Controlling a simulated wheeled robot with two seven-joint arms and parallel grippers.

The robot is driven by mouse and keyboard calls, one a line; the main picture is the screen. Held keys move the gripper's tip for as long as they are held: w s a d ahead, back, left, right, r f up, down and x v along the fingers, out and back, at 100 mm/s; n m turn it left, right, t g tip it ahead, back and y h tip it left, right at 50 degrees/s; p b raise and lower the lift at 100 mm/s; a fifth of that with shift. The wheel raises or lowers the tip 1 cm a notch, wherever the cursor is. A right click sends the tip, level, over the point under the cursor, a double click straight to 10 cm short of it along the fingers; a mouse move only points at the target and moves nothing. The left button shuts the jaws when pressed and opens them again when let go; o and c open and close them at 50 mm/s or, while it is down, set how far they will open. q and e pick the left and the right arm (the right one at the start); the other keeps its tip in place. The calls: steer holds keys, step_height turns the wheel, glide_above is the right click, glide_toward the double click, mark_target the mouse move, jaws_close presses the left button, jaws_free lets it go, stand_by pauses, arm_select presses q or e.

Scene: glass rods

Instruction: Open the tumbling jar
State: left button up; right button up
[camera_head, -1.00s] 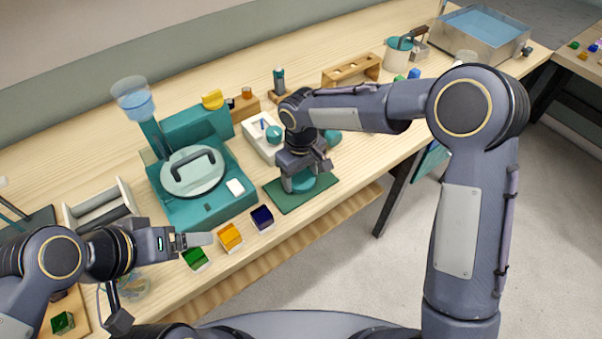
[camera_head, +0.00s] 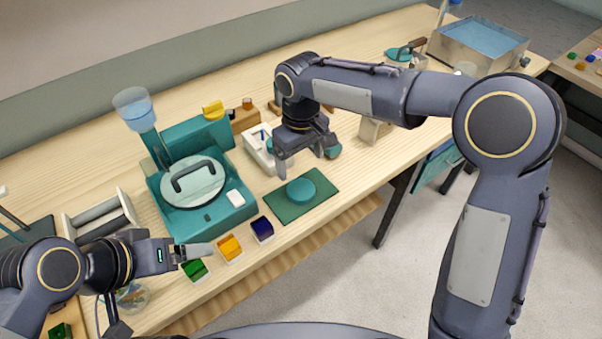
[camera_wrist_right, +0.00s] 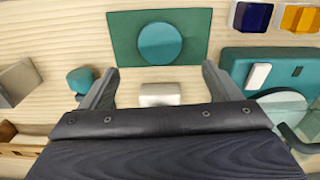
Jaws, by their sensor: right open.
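A short, round teal piece (camera_head: 301,190) sits flat on the dark green mat (camera_head: 328,183) near the bench's front edge. It also shows in the right wrist view (camera_wrist_right: 160,43). I cannot tell whether it is the tumbling jar or only its lid. My right gripper (camera_head: 305,162) is open and empty, above the bench just behind the mat and apart from the teal piece. In the right wrist view its spread fingers (camera_wrist_right: 160,72) have a pale cylinder (camera_wrist_right: 160,94) in line between them, partly hidden by the gripper body. My left gripper (camera_head: 195,250) hovers near the green block; its opening is unclear.
A teal machine (camera_head: 213,217) with a round handled lid stands left of the mat. Green (camera_head: 194,270), orange (camera_head: 230,247) and dark blue (camera_head: 262,229) blocks line the front edge. A white tray (camera_head: 256,160) and another teal object (camera_head: 334,151) lie close to my right gripper.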

steer(key=s+d+r+m+t+y, duration=0.1)
steer(key=s+d+r+m, duration=0.1)
steer(key=s+d+r, duration=0.45)
steer(key=s+d+r+m+t+y, duration=0.1)
steer(key=s+d+m, duration=0.15)
steer(key=d, duration=0.65)
steer(key=s+d+f+m+t+y, duration=0.1)
steer(key=s+d+f+m, duration=0.1)
steer(key=s, duration=0.5)
steer(key=s+d+f+m+t, duration=0.2)
steer(key=s+d+m, duration=0.1)
steer(key=s, duration=0.5)
steer(key=shift+t+y, duration=0.3)
steer(key=shift+y, duration=0.1)
steer(key=shift+f, duration=0.1)
